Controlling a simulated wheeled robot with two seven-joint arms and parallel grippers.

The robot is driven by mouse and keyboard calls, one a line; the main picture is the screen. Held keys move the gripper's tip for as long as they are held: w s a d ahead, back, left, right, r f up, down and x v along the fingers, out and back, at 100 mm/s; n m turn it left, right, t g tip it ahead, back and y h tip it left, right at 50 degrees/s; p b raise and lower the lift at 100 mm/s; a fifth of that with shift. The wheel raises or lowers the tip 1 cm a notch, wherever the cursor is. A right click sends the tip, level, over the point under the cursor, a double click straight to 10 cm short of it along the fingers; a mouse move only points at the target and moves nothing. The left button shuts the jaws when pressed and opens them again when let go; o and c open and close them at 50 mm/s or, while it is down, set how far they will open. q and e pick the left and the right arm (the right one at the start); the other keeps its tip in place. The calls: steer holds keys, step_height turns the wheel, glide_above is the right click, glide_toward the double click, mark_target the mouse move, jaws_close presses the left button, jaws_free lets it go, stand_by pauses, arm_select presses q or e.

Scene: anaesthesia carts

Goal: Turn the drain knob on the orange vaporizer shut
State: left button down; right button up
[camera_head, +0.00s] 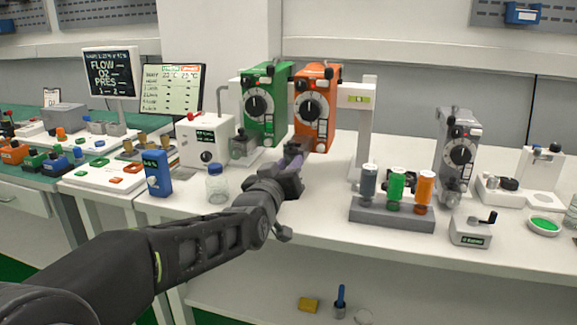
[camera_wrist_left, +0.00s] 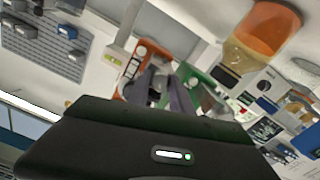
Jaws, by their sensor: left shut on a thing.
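The orange vaporizer (camera_head: 325,76) hangs on the white rail to the right of the green vaporizer (camera_head: 277,108). It has a black dial with white marks on its front. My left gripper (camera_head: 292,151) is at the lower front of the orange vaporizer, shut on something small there. The drain knob is hidden by the fingers, so its position cannot be read. In the left wrist view, the gripper's grey fingers (camera_wrist_left: 166,92) reach between the orange vaporizer (camera_wrist_left: 136,78) and the green vaporizer (camera_wrist_left: 195,81). My right gripper is not in view.
A clear jar (camera_head: 217,187) and a blue device (camera_head: 156,174) stand left of my gripper. A grey rack (camera_head: 390,213) with several coloured bottles stands to the right, and a grey vaporizer (camera_head: 460,142) stands farther right. The bench between gripper and rack is clear.

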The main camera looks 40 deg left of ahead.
arm_select(q)
steer(key=m+b, duration=0.2)
steer(key=m, duration=0.3)
stand_by(0.4)
steer(key=c, duration=1.1)
jaws_free()
steer(key=shift+c, duration=0.2)
steer(key=shift+s, duration=0.1)
steer(key=v, duration=0.7)
steer(key=shift+s+d+b, duration=0.2)
steer(key=shift+s+b, duration=0.1)
